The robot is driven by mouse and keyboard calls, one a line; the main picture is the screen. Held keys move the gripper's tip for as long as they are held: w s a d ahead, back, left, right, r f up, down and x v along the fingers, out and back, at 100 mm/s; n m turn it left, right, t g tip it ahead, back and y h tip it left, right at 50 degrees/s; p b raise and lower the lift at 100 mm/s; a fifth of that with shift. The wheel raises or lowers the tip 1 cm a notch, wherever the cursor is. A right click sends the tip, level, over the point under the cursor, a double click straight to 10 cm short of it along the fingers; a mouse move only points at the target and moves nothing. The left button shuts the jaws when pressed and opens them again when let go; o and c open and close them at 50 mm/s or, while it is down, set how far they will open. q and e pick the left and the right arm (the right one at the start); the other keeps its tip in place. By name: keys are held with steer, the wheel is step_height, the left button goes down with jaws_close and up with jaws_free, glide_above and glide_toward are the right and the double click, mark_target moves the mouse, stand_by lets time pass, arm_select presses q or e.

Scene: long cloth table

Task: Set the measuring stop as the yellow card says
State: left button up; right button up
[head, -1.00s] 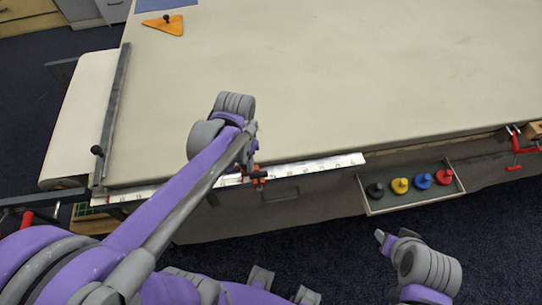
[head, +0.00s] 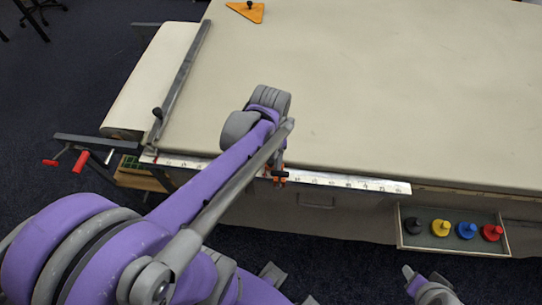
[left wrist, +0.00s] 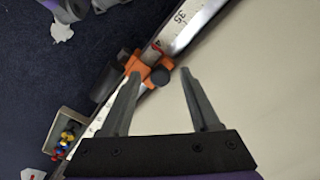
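The measuring stop is an orange clamp with a dark knob, and it sits on the white ruler strip (head: 345,181) along the table's front edge. The stop (head: 279,180) is partly hidden by my left arm in the head view. In the left wrist view the stop (left wrist: 150,68) lies just beyond and between my left fingertips. My left gripper (left wrist: 159,74) is open and empty. The number 35 shows on the ruler near the stop. My right gripper (head: 412,278) is low at the bottom edge, partly cut off, its fingers unclear. I see no yellow card.
An orange triangle (head: 246,12) lies at the back. A metal bar (head: 183,75) lies along the left side. The cloth table top (head: 400,90) is mostly clear.

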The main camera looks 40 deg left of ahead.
arm_select(q)
step_height(320, 180, up, 11)
steer(key=p, duration=0.1)
arm_select(e)
steer(key=shift+w+r, duration=0.3)
steer(key=shift+r, duration=0.55)
arm_select(q)
steer(key=shift+f, duration=0.15)
